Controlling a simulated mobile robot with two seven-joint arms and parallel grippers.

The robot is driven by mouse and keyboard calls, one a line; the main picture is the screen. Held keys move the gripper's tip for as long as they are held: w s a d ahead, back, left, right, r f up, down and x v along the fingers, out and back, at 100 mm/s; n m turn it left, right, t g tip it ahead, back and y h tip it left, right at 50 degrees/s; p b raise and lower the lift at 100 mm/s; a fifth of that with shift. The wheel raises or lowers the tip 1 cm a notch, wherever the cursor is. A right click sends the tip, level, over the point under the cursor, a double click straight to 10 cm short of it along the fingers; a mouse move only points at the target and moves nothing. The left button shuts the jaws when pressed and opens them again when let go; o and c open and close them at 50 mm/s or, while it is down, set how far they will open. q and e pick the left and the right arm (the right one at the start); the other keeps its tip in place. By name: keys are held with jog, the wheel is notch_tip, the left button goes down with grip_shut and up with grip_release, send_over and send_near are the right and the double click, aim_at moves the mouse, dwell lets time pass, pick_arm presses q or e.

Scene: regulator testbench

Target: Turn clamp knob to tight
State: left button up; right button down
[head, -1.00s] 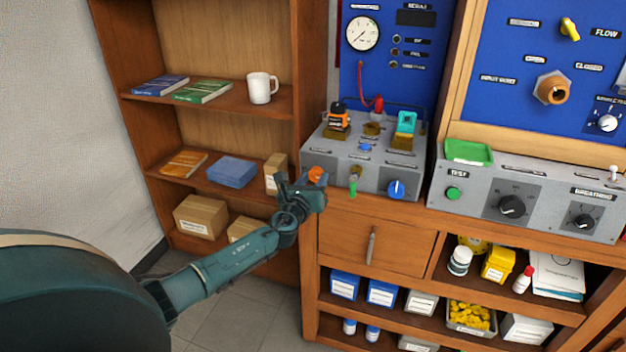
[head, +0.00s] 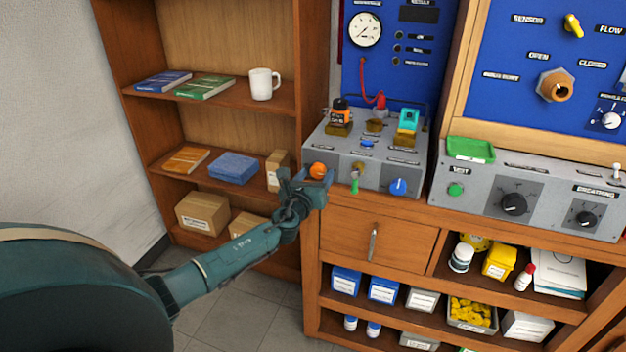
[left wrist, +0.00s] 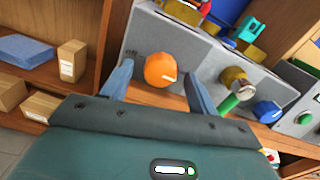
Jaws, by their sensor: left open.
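An orange round knob (head: 318,171) sits at the left of the front face of the grey bench box (head: 335,150). I cannot read its label, so I cannot confirm it is the clamp knob. My left gripper (head: 317,182) is open in front of it. In the left wrist view the orange knob (left wrist: 160,70), with a pale mark on its right side, shows between the two spread fingers (left wrist: 160,88). Gaps show on both sides, and the fingers do not visibly touch it. My right gripper is not in view.
Right of the orange knob are a green-tipped lever (head: 355,185) and a blue knob (head: 398,187) on the same face. Fittings stand on the box top. A wooden drawer (head: 365,240) lies below, and a bookshelf (head: 215,165) stands left.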

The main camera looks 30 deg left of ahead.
pick_arm(q)
jog(key=v, duration=1.3)
jog(key=shift+p, duration=0.45)
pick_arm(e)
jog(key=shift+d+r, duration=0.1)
pick_arm(q)
jog(key=s+d+f+n+g+h+p, duration=0.2)
jog(key=s+d+f+n+g+h, duration=0.15)
jog(key=s+d+f+n, duration=0.65)
jog(key=s+d+f+n+g+h+p, duration=0.1)
jog(key=s+d+n+g+h, duration=0.2)
jog(key=s+d+n, duration=0.8)
jog(key=d+n+h, duration=0.1)
jog(key=d+n, duration=0.1)
jog(key=n, duration=0.5)
jog(key=shift+s+f, duration=0.35)
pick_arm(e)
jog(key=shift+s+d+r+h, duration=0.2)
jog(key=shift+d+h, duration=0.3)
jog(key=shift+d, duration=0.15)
pick_arm(q)
jog(key=shift+g, duration=0.25)
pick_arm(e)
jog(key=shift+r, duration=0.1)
